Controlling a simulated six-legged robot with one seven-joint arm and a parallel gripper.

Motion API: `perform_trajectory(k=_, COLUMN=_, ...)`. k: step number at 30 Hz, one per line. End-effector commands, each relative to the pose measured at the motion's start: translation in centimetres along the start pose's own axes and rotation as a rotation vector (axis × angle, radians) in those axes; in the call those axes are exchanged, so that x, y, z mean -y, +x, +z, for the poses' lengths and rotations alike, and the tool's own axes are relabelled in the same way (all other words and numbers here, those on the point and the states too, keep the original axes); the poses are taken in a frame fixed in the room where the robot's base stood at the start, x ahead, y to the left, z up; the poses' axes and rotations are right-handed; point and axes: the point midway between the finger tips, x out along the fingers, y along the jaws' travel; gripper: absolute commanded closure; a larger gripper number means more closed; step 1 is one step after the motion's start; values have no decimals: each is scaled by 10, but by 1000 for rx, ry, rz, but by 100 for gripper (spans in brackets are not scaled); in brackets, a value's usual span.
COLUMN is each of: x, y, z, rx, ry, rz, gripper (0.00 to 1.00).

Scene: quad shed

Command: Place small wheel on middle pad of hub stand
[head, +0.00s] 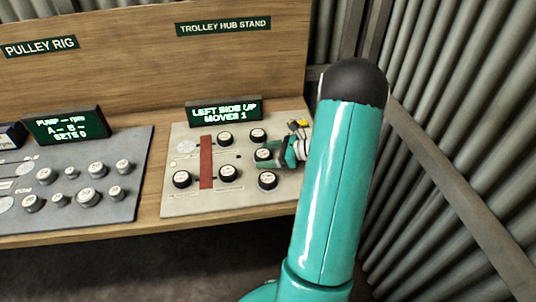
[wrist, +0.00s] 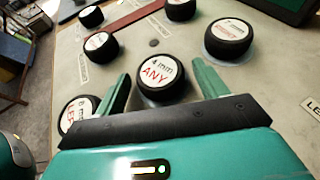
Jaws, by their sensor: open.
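The hub stand (head: 245,203) is a pale board with several black wheels with white caps. In the wrist view a wheel marked "4 mm ANY" (wrist: 157,78) stands between the fingers of my gripper (wrist: 160,88). The fingers are open on either side of it; I cannot tell whether they touch it. In the head view my gripper (head: 285,154) is at the right side of the stand, by this wheel (head: 263,155). A wheel marked "LEFT" (wrist: 76,112) is left of the fingers. Another wheel (wrist: 230,38) sits on a grey disc at the right. The middle pad cannot be made out.
A red bar (head: 206,162) crosses the stand, with wheels (head: 228,173) (head: 182,179) on both sides. A display (head: 224,111) behind reads "LEFT SIDE UP MOVES 1". A pulley rig panel (head: 75,200) with knobs is at the left. A corrugated wall (head: 450,130) is at the right.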

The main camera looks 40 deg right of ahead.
Motion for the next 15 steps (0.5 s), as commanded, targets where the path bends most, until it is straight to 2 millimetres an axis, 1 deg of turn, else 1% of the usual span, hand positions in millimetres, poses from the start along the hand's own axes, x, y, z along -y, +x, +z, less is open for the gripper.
perform_trajectory(k=3, x=0, y=-3, z=3, rx=0, ry=0, rz=-1, gripper=28)
perform_trajectory(k=7, x=1, y=-20, z=3, rx=0, ry=-1, rz=-2, gripper=28)
perform_trajectory(k=15, x=1, y=-79, z=3, rx=-1, ry=-1, rz=-4, gripper=28)
